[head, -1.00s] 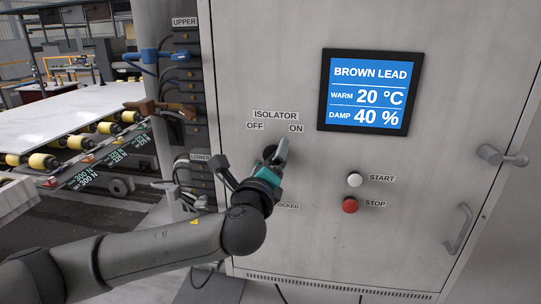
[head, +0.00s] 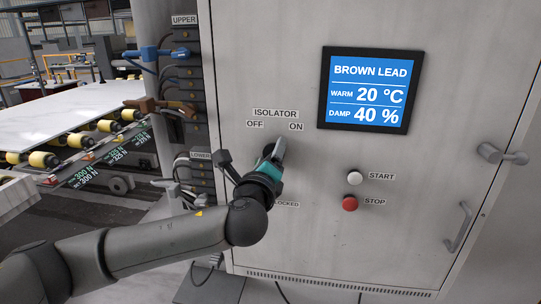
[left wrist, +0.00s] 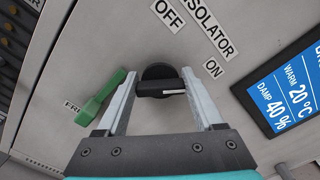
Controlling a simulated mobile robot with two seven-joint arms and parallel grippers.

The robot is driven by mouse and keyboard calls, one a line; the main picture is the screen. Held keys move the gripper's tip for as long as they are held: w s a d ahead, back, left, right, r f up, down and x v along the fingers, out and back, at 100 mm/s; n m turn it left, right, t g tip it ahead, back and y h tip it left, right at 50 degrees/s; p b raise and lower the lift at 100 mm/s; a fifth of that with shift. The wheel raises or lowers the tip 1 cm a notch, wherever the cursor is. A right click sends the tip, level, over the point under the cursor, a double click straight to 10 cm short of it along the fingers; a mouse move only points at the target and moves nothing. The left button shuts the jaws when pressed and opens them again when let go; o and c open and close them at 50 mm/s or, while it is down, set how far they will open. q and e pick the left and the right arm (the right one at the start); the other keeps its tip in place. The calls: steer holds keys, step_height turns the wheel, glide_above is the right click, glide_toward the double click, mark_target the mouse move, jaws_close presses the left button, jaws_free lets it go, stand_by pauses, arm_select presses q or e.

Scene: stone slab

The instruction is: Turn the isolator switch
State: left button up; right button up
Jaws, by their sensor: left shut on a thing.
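The isolator switch is a round black knob with a bar handle (left wrist: 150,88) and a white mark near the handle's right end, in the left wrist view. That marked end points to the side of the ON label (left wrist: 212,68); the OFF label (left wrist: 168,16) is above. My left gripper (left wrist: 160,82) is shut on the handle, one finger at each end. In the head view my left gripper (head: 275,152) is at the cabinet below the ISOLATOR label (head: 276,113) and hides most of the switch. My right gripper is not in view.
A green lever (left wrist: 100,98) lies just left of the fingers, by a partly hidden label. The cabinet door also bears a blue display (head: 369,90), a white START button (head: 355,178), a red STOP button (head: 350,203) and handles at its right. A roller conveyor (head: 75,150) stands left.

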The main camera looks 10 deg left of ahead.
arm_select(q)
steer(key=c, duration=0.5)
steer(key=shift+f+n, duration=0.1)
steer(key=shift+n, duration=0.3)
steer(key=shift+f+n+b, duration=0.1)
steer(key=shift+n+b, duration=0.2)
steer(key=shift+n, duration=0.4)
steer(key=n, duration=0.3)
steer(key=shift+b, duration=0.3)
steer(key=n, duration=0.6)
steer(key=shift+f, duration=0.1)
steer(key=n, duration=0.4)
steer(key=shift+n, duration=0.3)
steer(key=o, duration=1.4)
